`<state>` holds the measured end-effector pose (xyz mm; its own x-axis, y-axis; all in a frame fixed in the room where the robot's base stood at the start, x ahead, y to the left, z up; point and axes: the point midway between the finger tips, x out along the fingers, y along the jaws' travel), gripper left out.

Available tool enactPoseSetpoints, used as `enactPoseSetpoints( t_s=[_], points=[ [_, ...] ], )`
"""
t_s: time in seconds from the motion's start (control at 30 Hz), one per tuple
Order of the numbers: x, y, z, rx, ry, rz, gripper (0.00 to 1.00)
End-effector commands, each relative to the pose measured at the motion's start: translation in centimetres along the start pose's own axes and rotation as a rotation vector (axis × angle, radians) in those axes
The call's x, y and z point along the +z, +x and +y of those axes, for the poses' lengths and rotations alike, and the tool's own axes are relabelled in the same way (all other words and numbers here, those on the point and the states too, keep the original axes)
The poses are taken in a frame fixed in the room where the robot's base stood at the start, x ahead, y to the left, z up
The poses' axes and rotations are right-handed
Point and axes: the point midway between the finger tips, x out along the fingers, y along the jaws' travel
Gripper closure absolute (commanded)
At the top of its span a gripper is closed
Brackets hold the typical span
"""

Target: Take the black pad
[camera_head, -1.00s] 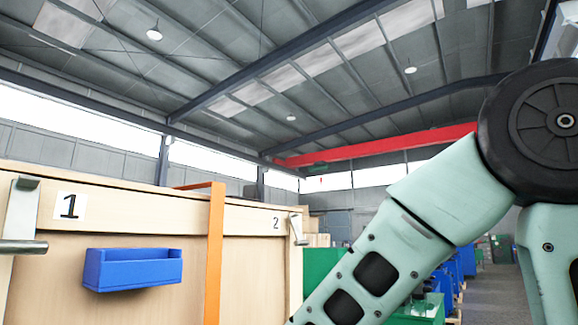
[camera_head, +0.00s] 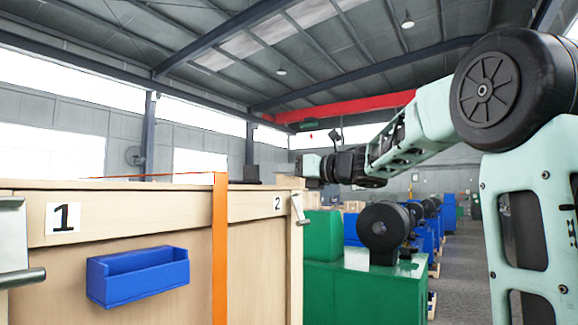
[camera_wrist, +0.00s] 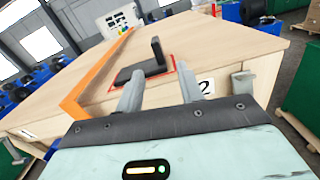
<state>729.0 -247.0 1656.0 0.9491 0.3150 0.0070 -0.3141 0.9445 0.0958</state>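A black L-shaped piece, which looks like the black pad (camera_wrist: 146,68), sits on the wooden crate top inside a red outline in the wrist view. It has a flat base and an upright part at its right end. My gripper (camera_wrist: 160,92) is open and empty; its two grey fingers point toward the piece, apart from each other. The near edge of the flat base lies close to the left finger; I cannot tell if they touch. In the head view my gripper's end is over the far right of the crate, its fingers too small to read.
The wooden crate (camera_head: 120,212) carries labels 1 and 2, a blue bin (camera_head: 138,277) and an orange strap (camera_head: 219,250). Metal latches stick out at its sides. Green cabinets (camera_head: 345,290) stand to its right. A white panel with coloured buttons (camera_wrist: 118,20) stands at the far end.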

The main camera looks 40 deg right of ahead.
Motion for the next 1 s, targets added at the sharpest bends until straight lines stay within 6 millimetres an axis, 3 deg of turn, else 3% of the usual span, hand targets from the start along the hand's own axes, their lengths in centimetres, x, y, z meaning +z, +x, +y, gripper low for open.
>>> enactPoseSetpoints(
  t_s=[0.1, 0.27, 1.0],
  points=[
    [0.6, -0.3, 0.1, 0.026, -0.092, 0.008, 0.63],
    [0.7, 0.7, 0.2, 0.03, -0.102, 0.011, 0.63],
    [0.4, 8.9, 0.5, 0.028, -0.097, 0.009, 0.63]
  ],
)
